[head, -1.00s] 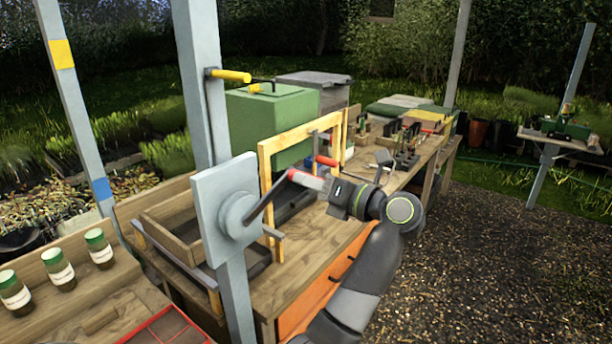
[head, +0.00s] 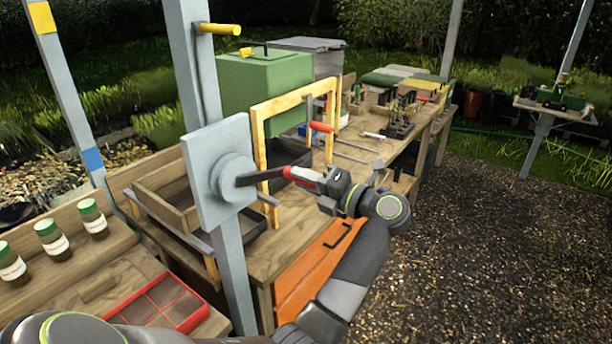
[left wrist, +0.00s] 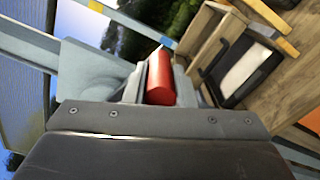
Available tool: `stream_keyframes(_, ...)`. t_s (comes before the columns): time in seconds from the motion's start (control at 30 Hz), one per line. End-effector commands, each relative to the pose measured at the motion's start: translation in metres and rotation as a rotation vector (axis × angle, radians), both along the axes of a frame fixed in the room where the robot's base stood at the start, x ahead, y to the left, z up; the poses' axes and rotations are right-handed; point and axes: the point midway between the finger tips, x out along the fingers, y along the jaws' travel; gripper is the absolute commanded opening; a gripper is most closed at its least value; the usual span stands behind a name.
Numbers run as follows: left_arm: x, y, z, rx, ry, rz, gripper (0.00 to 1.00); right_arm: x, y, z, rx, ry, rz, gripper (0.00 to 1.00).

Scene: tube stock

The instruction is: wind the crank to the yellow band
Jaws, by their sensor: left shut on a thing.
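The crank's round grey hub (head: 232,178) sits on a square plate fixed to a grey-blue post. Its dark arm (head: 262,178) points right, nearly level. My left gripper (head: 316,181) is shut on the red crank handle (head: 298,174) at the arm's end. The red handle also shows in the left wrist view (left wrist: 160,78), partly hidden by the gripper body. A yellow band (head: 42,17) is high on the left post, with a blue band (head: 92,160) lower down. My right gripper is not in view.
A wooden workbench (head: 300,236) with a yellow-orange frame (head: 260,135) stands close behind the crank. A green box (head: 265,82) is farther back. Jars (head: 50,238) and a red divided tray (head: 113,320) are at lower left. The gravel at right is clear.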

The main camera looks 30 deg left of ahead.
Motion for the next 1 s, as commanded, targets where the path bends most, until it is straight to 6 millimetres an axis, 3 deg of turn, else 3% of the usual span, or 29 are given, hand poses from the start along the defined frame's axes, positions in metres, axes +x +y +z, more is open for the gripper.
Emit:
stream_keyframes(0.47, -0.0008, -0.0001, -0.0030, -0.001, -0.002, 0.001, 0.00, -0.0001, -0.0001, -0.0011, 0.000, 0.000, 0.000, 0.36)
stream_keyframes(0.5, -0.0008, -0.0001, -0.0030, -0.001, -0.002, 0.001, 0.25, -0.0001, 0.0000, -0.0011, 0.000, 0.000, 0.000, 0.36)
stream_keyframes(0.67, -0.0008, -0.0001, -0.0027, -0.001, -0.002, 0.001, 0.45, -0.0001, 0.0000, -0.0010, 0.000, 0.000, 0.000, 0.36)
stream_keyframes(1.0, -0.0008, -0.0016, -0.0025, -0.001, -0.003, 0.000, 0.45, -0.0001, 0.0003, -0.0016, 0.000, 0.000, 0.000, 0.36)
